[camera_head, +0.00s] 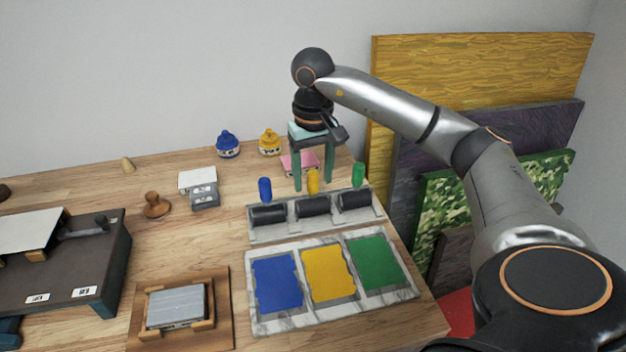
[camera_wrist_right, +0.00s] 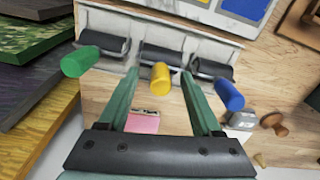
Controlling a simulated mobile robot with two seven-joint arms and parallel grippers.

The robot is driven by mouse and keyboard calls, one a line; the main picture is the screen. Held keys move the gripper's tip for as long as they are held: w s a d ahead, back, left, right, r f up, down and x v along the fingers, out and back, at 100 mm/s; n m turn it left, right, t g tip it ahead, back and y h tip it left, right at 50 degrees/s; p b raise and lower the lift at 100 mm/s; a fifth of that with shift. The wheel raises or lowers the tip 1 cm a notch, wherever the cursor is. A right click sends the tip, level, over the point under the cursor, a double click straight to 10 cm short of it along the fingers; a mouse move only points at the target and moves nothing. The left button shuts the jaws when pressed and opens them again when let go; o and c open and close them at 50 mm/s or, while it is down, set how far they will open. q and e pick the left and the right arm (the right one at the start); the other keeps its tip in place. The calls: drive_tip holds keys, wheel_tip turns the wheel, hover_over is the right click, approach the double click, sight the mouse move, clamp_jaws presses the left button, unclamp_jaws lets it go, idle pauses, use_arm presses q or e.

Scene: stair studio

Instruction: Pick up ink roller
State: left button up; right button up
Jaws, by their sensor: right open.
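Three ink rollers rest side by side in a pale marbled rack (camera_head: 284,232). Their handles are blue (camera_head: 265,190), yellow (camera_head: 313,181) and green (camera_head: 357,174), and their drums are black. My right gripper (camera_head: 312,185) points down over the middle roller, with its teal fingers open. In the right wrist view, the yellow handle (camera_wrist_right: 160,79) lies between the two fingers, with a gap on each side. The green handle (camera_wrist_right: 80,62) is outside one finger and the blue handle (camera_wrist_right: 229,95) outside the other. My left gripper is not in view.
A marbled ink tray (camera_head: 258,324) with blue, yellow and green pads lies in front of the rack. Ink bottles (camera_head: 228,146) and a pink block (camera_head: 300,163) stand behind. Coloured panels (camera_head: 480,60) lean at the right. A press (camera_head: 100,250) stands at left.

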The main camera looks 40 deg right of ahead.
drive_tip(key=shift+f, duration=0.1)
clamp_jaws()
idle(0.5)
